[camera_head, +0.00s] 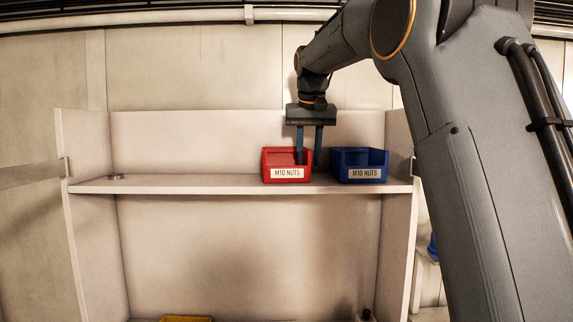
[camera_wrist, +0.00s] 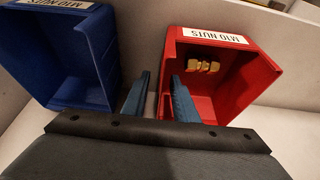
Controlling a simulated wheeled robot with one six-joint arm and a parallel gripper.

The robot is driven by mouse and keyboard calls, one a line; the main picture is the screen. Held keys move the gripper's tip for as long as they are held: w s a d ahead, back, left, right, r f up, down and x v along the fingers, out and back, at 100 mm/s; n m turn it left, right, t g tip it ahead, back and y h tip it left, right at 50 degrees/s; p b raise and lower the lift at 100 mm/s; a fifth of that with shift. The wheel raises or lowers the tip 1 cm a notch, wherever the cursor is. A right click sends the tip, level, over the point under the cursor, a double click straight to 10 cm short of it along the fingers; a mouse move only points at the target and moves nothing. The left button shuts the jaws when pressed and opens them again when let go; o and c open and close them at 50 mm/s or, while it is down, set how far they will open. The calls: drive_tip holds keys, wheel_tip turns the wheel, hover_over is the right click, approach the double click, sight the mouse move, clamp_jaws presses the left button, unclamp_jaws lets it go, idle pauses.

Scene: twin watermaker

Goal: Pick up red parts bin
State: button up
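The red parts bin (camera_head: 287,174), labelled "M10 NUTS", stands upright on the white shelf (camera_head: 200,185), right of its middle. My gripper (camera_head: 309,158) points down from above at the bin's right side. Its two fingers are apart, one inside the bin and one in the gap beside the blue bin. In the wrist view the red bin (camera_wrist: 262,70) is on the right, with several gold-coloured nuts (camera_wrist: 203,66) inside. There my gripper (camera_wrist: 160,82) is open, its fingers either side of the red bin's near side wall. Whether a finger touches the wall I cannot tell.
A small round object (camera_head: 116,176) lies at the shelf's left. The shelf between is clear. A yellow object (camera_head: 186,319) shows below.

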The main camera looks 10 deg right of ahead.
drive_tip(key=shift+x, duration=0.9)
clamp_jaws()
drive_tip(key=shift+s, duration=0.1)
